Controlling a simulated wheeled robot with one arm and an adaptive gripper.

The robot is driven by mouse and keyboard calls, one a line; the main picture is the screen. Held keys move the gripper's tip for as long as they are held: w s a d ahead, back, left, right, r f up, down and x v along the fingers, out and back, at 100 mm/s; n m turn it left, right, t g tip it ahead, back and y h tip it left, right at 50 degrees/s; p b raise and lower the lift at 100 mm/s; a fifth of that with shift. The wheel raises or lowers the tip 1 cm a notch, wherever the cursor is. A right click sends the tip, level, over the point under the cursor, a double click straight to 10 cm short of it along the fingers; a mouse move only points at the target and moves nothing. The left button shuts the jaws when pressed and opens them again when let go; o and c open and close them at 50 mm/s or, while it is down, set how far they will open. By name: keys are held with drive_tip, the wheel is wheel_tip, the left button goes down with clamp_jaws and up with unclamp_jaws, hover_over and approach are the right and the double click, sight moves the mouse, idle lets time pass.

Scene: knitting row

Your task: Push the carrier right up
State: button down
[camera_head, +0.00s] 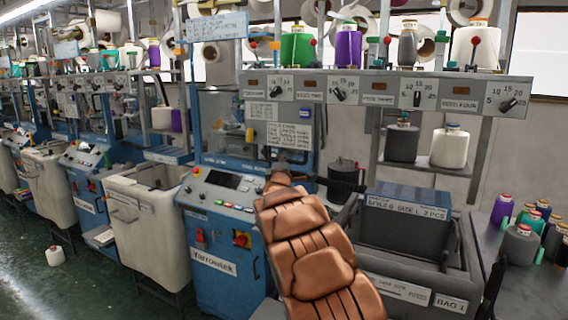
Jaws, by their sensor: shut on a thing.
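The carrier seems to be the dark grey-blue box (408,219) labelled "STYLE B SIZE L 2 PCS", at the right of centre; I cannot be sure of this. It sits in a larger grey bin (395,290) marked "BAG 1". My bronze arm rises from the bottom middle. My dark gripper (352,186) reaches right from the arm's end to the box's upper left corner. It appears shut there, but its fingertips are small and dark, so the exact part held is unclear.
A blue control cabinet (222,235) stands close left of my arm, with a cream bin (145,215) beyond it. Several yarn cones stand on the table (525,290) at right. A panel with dials (385,90) spans above. The green floor (30,255) is mostly clear at left.

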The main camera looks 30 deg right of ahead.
drive_tip(key=shift+r+p, duration=0.4)
drive_tip(key=shift+r, duration=0.7)
drive_tip(key=c, duration=1.2)
unclamp_jaws()
drive_tip(key=shift+o, duration=0.3)
drive_tip(key=shift+f, duration=0.2)
drive_tip(key=shift+s+a+f, duration=0.1)
drive_tip(key=shift+s, duration=0.05)
drive_tip(key=v, duration=1.1)
drive_tip(key=shift+s+a, duration=0.2)
